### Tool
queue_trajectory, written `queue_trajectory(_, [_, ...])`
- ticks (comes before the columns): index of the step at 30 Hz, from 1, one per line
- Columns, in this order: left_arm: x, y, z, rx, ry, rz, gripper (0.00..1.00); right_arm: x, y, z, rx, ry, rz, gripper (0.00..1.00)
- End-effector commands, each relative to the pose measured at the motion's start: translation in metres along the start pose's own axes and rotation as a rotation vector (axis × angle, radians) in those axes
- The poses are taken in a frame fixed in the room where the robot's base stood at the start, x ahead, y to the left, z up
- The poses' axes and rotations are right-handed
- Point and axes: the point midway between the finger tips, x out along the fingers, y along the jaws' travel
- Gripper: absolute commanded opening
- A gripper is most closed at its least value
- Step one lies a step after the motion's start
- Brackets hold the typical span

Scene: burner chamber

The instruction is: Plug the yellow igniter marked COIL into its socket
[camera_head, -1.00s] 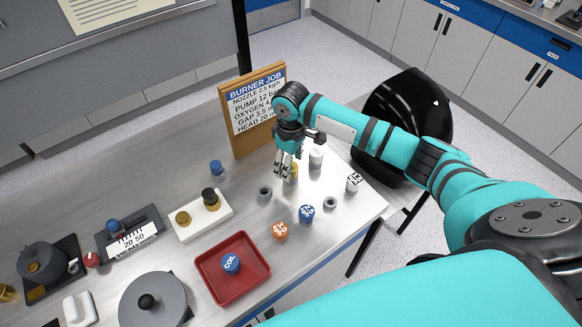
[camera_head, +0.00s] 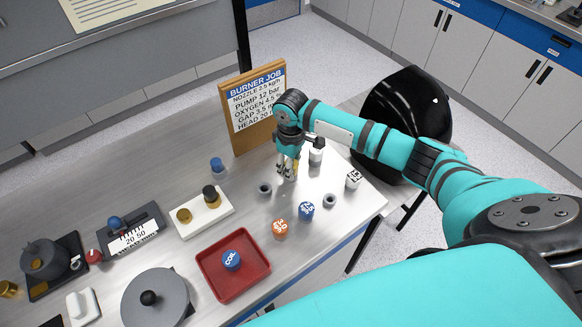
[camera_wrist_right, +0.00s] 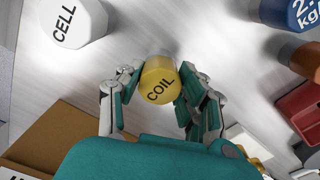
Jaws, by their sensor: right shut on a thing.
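The yellow igniter marked COIL (camera_wrist_right: 158,82) is between the fingers of my right gripper (camera_wrist_right: 156,97) in the right wrist view, its round marked top facing the camera. In the head view my right gripper (camera_head: 287,175) points down at the table in front of the notice board, shut on the igniter, which the fingers mostly hide. I cannot tell whether the igniter touches the table. My left gripper is not in view.
Blue (camera_head: 306,210) and orange (camera_head: 279,228) pieces are nearer the front edge. A red tray (camera_head: 262,286) holds a blue-topped piece. The notice board (camera_head: 247,142) stands close behind.

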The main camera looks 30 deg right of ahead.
Motion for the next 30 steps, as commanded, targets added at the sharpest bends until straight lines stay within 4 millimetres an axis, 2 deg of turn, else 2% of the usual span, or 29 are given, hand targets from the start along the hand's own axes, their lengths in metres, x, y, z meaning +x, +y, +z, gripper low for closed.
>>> queue_trajectory(8, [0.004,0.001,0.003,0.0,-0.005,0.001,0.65,-0.005,0.001,-0.001,0.0,0.003,0.0,0.05])
queue_trajectory(11, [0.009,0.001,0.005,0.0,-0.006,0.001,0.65,-0.013,0.001,-0.001,-0.001,0.003,0.001,0.05])
queue_trajectory(15, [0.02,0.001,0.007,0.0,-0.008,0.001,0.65,-0.034,0.001,-0.002,-0.001,0.006,0.001,0.05])
queue_trajectory(30, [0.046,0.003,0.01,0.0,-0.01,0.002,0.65,-0.043,-0.045,0.11,-0.001,-0.002,0.001,0.05])
